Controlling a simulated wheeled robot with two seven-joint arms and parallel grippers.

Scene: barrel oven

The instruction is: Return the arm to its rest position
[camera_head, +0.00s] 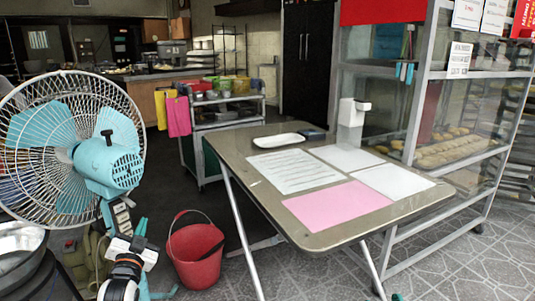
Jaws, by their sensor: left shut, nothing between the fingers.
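My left arm comes up from the bottom left in the head view, with white and black links. My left gripper (140,228) has teal fingers, is shut and holds nothing. It is in front of the lower part of the fan and to the left of the red bucket, apart from the folding table. A small teal tip at the bottom edge, right of centre, looks like part of my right gripper (398,297); the rest is out of the frame.
A teal fan (105,165) stands at the left, close behind my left gripper. A red bucket (195,255) is on the floor. A folding table (240,160) with paper sheets fills the middle. A glass-sided rack (480,120) stands at the right. A cart (225,120) is behind.

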